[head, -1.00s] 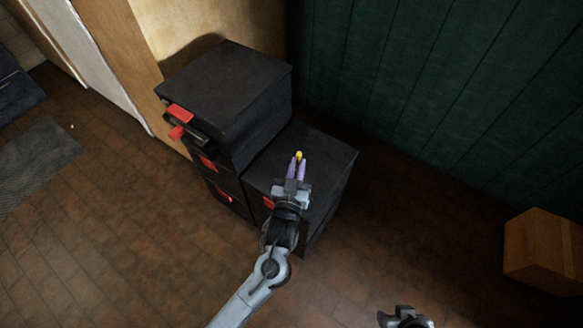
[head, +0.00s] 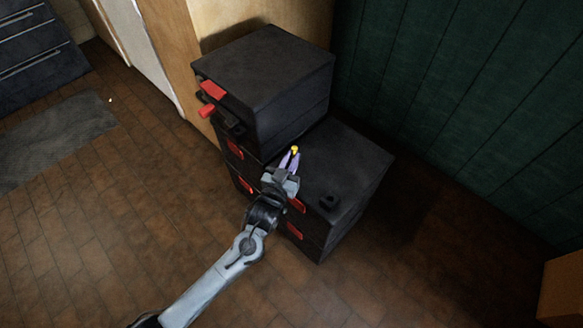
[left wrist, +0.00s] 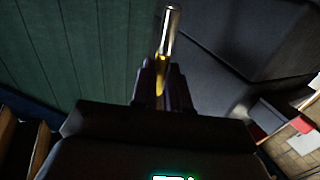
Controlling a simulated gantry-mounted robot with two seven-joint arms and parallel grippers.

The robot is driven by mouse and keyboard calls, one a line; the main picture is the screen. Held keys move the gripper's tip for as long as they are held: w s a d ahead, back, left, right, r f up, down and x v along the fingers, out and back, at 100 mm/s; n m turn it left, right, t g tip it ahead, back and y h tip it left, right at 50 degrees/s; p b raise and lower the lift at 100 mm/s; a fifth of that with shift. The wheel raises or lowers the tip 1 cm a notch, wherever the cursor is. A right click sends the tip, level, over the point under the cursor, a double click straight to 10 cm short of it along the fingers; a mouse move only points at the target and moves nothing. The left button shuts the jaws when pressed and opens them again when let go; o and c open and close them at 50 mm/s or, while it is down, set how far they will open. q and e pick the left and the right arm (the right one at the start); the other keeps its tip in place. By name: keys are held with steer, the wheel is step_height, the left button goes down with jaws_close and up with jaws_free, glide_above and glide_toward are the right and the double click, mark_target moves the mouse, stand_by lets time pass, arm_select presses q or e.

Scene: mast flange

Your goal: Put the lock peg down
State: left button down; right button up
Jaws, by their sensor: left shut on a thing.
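The lock peg shows as a yellow tip (head: 295,150) between the purple fingers of my left gripper (head: 290,159). In the left wrist view the peg (left wrist: 170,32) has a bright metal shaft, with yellow lower down between the dark fingers (left wrist: 162,75). My left gripper is shut on it. In the head view the gripper appears over the lower black box stack (head: 350,165), close to the side of the taller stack. I cannot tell the height of the peg above the surface. My right gripper is out of view.
The taller black stack (head: 265,65) has red latches (head: 212,89) on its front left. The rest of that top looks clear. A green panelled wall (head: 470,100) stands behind.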

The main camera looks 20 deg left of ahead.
arm_select(q)
step_height(320, 180, down, 3)
steer(key=shift+r+b, duration=0.1)
steer(key=shift+b, duration=0.65)
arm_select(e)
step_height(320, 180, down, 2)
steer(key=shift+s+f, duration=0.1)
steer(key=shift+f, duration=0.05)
arm_select(q)
steer(key=c, duration=1.6)
jaws_free()
steer(key=o, duration=0.5)
